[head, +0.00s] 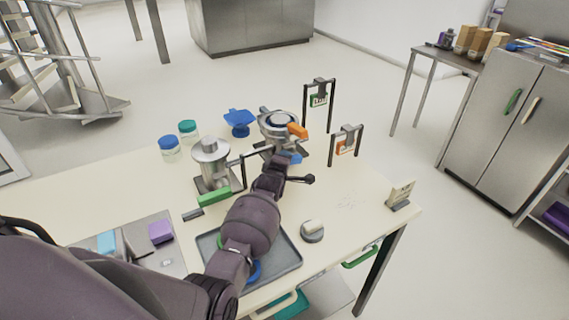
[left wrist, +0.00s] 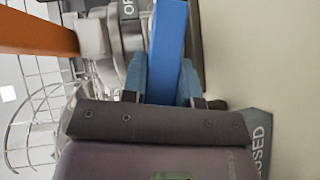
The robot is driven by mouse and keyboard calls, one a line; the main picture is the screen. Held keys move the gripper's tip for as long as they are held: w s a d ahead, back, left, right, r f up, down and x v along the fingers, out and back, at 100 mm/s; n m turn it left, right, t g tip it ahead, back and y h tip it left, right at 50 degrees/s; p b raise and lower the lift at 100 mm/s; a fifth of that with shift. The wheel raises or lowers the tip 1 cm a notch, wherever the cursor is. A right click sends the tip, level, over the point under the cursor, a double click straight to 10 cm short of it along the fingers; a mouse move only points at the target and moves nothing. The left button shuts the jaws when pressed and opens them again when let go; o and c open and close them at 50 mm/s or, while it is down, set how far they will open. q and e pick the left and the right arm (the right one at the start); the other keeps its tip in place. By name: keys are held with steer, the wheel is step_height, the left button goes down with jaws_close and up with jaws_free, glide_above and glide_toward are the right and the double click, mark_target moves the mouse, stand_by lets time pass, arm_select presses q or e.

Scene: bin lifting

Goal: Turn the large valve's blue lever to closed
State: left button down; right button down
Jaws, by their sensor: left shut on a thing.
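The large valve (head: 279,128) is a grey metal fitting at the back of the table in the head view, with an orange handle (head: 298,131) on top. Its blue lever (head: 295,158) shows low on its near side. In the left wrist view the blue lever (left wrist: 170,35) runs up between my left gripper's two fingers (left wrist: 166,85), and the gripper is shut on it. An "OP..." label (left wrist: 130,10) lies beside the lever at the top, partly hidden. My right gripper is not in view.
A blue scale-like item (head: 239,121) and two jars stand behind. Dark frames (head: 346,144) with hanging tags stand to the right. A grey tray (head: 288,262) lies under my arm.

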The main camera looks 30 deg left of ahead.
arm_select(q)
steer(key=c, duration=0.9)
jaws_free()
steer(key=shift+s, duration=0.1)
steer(key=v, duration=0.5)
steer(key=p+v, duration=0.1)
steer(key=v, duration=0.2)
steer(key=shift+s+d+f, duration=0.15)
steer(key=shift+s+f, duration=0.05)
steer(key=shift+s, duration=0.2)
steer(key=shift+s+d+r, duration=0.15)
steer(key=shift+s+d, duration=0.05)
steer(key=shift+s, duration=0.65)
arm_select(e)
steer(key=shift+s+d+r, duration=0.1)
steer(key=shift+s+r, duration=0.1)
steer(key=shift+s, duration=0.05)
